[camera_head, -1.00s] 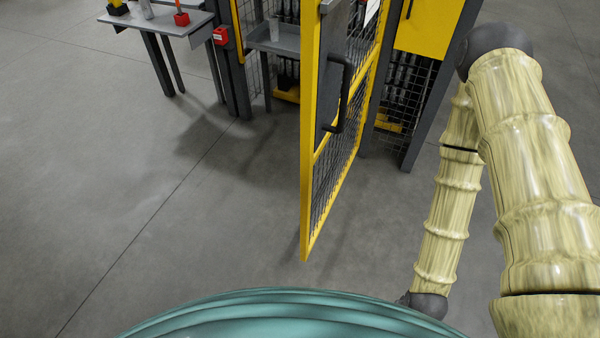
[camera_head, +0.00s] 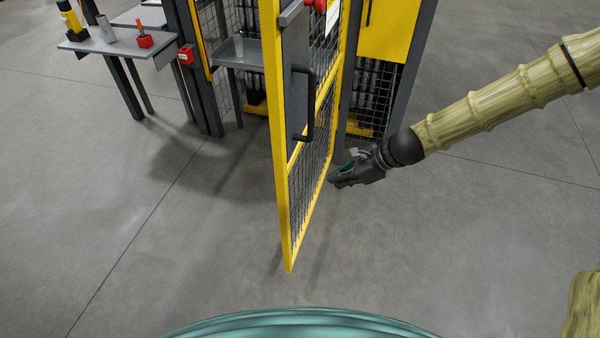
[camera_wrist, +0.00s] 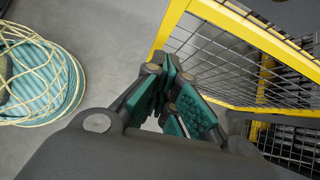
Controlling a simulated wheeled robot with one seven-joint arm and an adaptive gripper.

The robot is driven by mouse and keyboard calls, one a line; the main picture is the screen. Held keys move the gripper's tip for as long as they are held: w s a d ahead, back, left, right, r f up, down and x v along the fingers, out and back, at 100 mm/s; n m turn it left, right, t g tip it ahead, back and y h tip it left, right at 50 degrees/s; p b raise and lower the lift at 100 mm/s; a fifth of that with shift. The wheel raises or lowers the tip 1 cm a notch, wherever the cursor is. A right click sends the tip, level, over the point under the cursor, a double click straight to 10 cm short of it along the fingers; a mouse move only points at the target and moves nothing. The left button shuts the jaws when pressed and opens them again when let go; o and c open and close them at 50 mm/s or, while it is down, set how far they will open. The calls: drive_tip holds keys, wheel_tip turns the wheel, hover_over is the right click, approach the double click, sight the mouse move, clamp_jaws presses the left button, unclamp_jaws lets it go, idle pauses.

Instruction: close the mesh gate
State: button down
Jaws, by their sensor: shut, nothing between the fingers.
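The mesh gate (camera_head: 283,150), with a yellow frame and black wire mesh, stands swung open toward me in the head view. It has a dark handle (camera_head: 308,105) on a grey plate. The gate's frame and mesh also show at the upper right of the wrist view (camera_wrist: 225,55). My gripper (camera_head: 335,178) is to the right of the gate's lower mesh panel, close to it. I cannot tell whether it touches. In the wrist view its teal-padded fingers (camera_wrist: 168,95) are shut with nothing held, beside the yellow frame.
A grey side table (camera_head: 95,42) with a red block and other small items stands at upper left. A red box (camera_head: 186,54) is on the dark post beside the opening. A grey shelf (camera_head: 236,52) shows inside the enclosure. The floor left of the gate is clear.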

wheel_tip(320, 180, up, 3)
drive_tip(key=w+m, duration=0.1)
drive_tip(key=w, duration=0.1)
drive_tip(key=p, duration=0.2)
approach(288, 177)
drive_tip(key=shift+d+f, duration=0.65)
drive_tip(key=shift+f, duration=1.3)
drive_tip(key=a, duration=0.1)
drive_tip(key=a+p, duration=0.2)
drive_tip(key=shift+w+a+f+t+y, duration=0.1)
drive_tip(key=shift+w+a+t+y, duration=0.2)
drive_tip(key=shift+a+y, duration=0.1)
drive_tip(key=shift+a, duration=0.15)
